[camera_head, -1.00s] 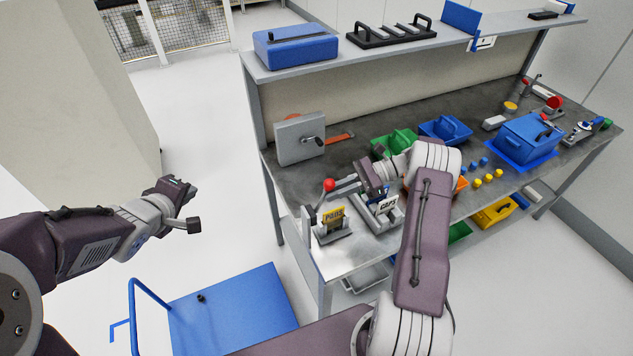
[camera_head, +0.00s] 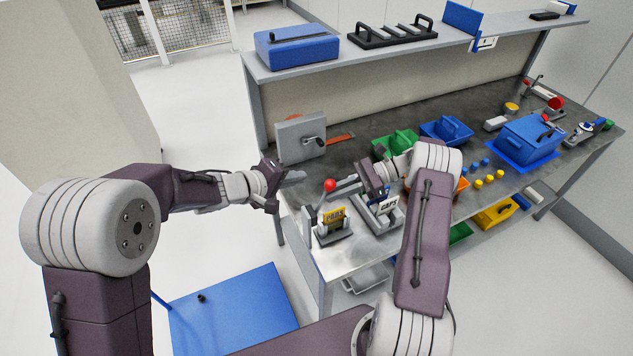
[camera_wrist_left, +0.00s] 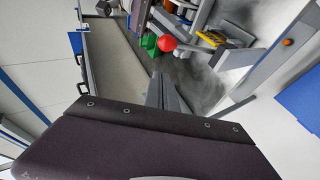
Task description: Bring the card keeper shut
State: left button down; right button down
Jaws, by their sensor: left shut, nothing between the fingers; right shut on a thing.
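A red-knobbed lever (camera_head: 330,185), which looks like the card keeper's handle, stands at the bench's near left corner, beside a holder with a yellow PADS card (camera_head: 334,216). The red knob (camera_wrist_left: 167,43) and yellow card (camera_wrist_left: 212,38) also show in the left wrist view. My left gripper (camera_head: 297,176) is shut and empty, left of the knob and apart from it; its fingers (camera_wrist_left: 165,92) point toward the knob. My right gripper (camera_head: 378,199) is shut at the white CAPS card (camera_head: 389,204) in a grey tray, seemingly on that card; its fingertips are mostly hidden.
A grey box with a black handle (camera_head: 300,138) stands behind my left gripper. Green (camera_head: 395,142) and blue (camera_head: 446,130) bins are further back. A shelf (camera_head: 390,50) overhangs the bench. A blue cart (camera_head: 235,315) stands on the floor in front.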

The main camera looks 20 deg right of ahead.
aim_at(326, 183)
pick_arm(q)
jog(key=d+f, duration=0.3)
jog(key=d, duration=0.2)
jog(key=shift+s, duration=0.3)
pick_arm(e)
jog(key=shift+f, duration=0.15)
pick_arm(q)
jog(key=shift+s+d+f, duration=0.1)
jog(key=shift+d+f, duration=0.1)
jog(key=shift+d, duration=0.35)
jog(key=shift+d+f, duration=0.2)
jog(key=shift+d, duration=0.2)
pick_arm(e)
jog(key=shift+w, duration=0.1)
jog(key=c, duration=1.6)
grip_release()
jog(key=shift+a, duration=0.1)
pick_arm(q)
jog(key=shift+a, duration=0.3)
pick_arm(e)
jog(key=shift+o, duration=0.8)
jog(key=shift+a, duration=0.1)
